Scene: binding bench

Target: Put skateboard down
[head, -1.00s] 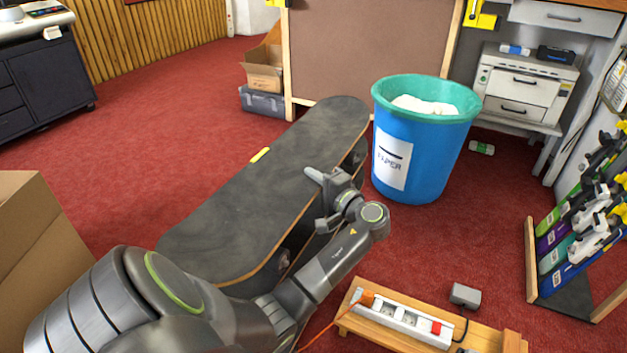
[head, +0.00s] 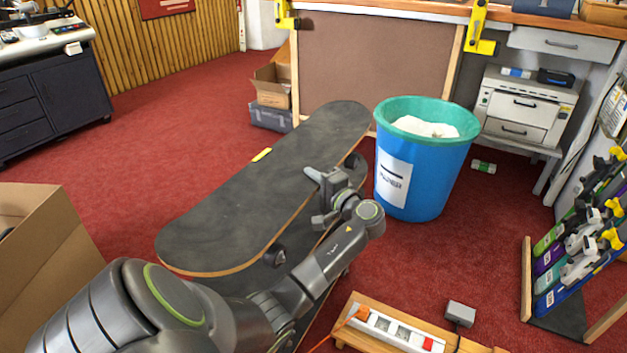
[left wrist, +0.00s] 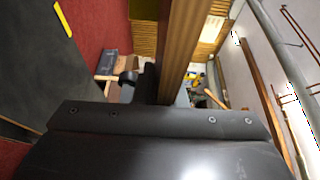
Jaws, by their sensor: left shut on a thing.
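The skateboard (head: 250,195) has a dark grey deck with a thin wooden rim and a small yellow mark (head: 261,155) on its left edge. It lies diagonally across the middle of the head view, deck facing up, with wheels showing below its right edge. My left gripper (head: 328,184) is shut on that right edge. Another dark surface with a pale edge (head: 228,287) shows below the board's near end, partly hidden; I cannot tell what it is. The left wrist view shows a close wooden edge (left wrist: 184,50). My right gripper is not in view.
A blue bin (head: 425,172) with a green rim stands close to the board's right. A cardboard box (head: 50,245) is at near left, a power strip on a wooden plank (head: 396,329) at near right, a clamp rack (head: 570,270) at right. Red carpet (head: 165,150) is clear at left.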

